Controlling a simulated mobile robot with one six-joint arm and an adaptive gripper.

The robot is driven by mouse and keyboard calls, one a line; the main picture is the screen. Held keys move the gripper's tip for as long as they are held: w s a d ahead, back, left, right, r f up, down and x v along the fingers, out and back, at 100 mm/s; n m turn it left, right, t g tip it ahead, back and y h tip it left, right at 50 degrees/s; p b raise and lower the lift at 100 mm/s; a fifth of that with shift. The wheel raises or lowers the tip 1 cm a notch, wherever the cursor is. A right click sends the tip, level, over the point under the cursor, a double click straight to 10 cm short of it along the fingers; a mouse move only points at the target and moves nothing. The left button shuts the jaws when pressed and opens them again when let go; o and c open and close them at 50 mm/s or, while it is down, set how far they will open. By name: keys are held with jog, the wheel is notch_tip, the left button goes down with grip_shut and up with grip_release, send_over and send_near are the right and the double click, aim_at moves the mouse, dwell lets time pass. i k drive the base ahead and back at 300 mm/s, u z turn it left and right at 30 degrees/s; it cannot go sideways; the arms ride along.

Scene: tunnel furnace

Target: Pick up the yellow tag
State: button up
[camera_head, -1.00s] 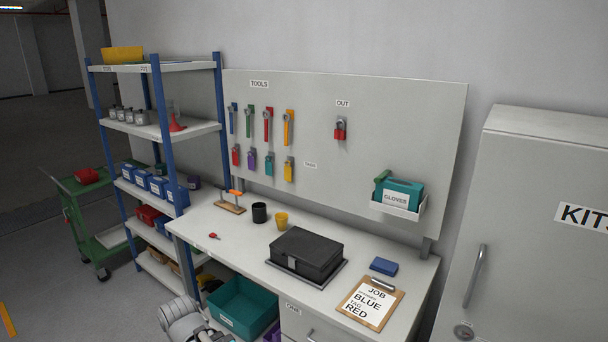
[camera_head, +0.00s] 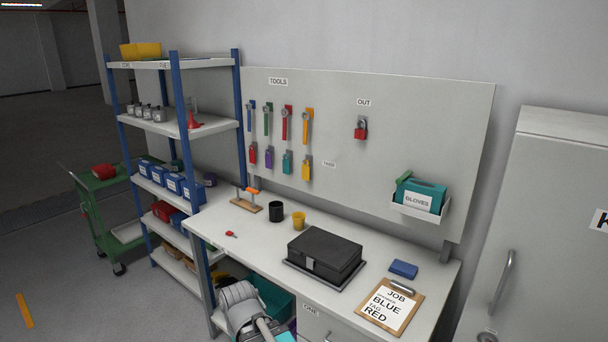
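The yellow tag (camera_head: 306,169) hangs at the right end of the lower row on the pegboard, under the yellow wrench (camera_head: 307,126). To its left hang a teal tag (camera_head: 287,162), a purple tag (camera_head: 269,159) and a red tag (camera_head: 253,154). Part of my grey arm shows at the bottom, in front of the bench and well below the tags. My gripper cannot be made out in this view.
The bench (camera_head: 390,252) below the board holds a black case (camera_head: 325,252), a black cup (camera_head: 276,211), a yellow cup (camera_head: 298,220), a blue block (camera_head: 403,268) and a clipboard (camera_head: 390,307). A blue-post shelf (camera_head: 185,128) stands left. A grey cabinet (camera_head: 550,210) stands right.

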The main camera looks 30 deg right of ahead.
aim_at(305, 169)
jog(key=z, duration=0.1)
jog(key=i, duration=1)
jog(key=u, duration=0.05)
